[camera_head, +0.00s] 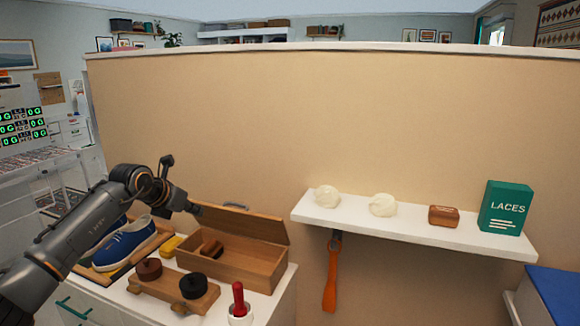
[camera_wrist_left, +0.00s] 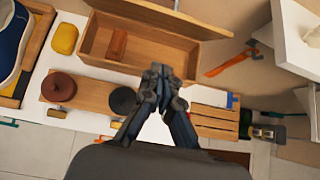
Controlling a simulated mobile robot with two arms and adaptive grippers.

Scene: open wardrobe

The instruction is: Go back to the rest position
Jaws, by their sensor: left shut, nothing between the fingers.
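My left gripper (camera_head: 192,208) is shut and empty, in the air by the left end of an open wooden box (camera_head: 225,262). In the left wrist view its closed fingertips (camera_wrist_left: 160,78) show in front of the box's near side and the black tin. The box's lid (camera_head: 240,222) stands raised at the back, and a brown block-like brush (camera_head: 211,248) lies inside; it also shows in the left wrist view (camera_wrist_left: 117,43). My left arm passes in front of part of the blue shoe's tray. My right gripper is in neither view.
A blue shoe (camera_head: 125,243), a yellow block (camera_head: 171,246), a wooden stand (camera_head: 160,292) with two round tins, and a red-handled tool (camera_head: 239,298) crowd the white counter. A white shelf (camera_head: 460,236) holds two pale balls, a brown brush and a green box (camera_head: 505,208). An orange shoehorn (camera_head: 330,280) hangs below.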

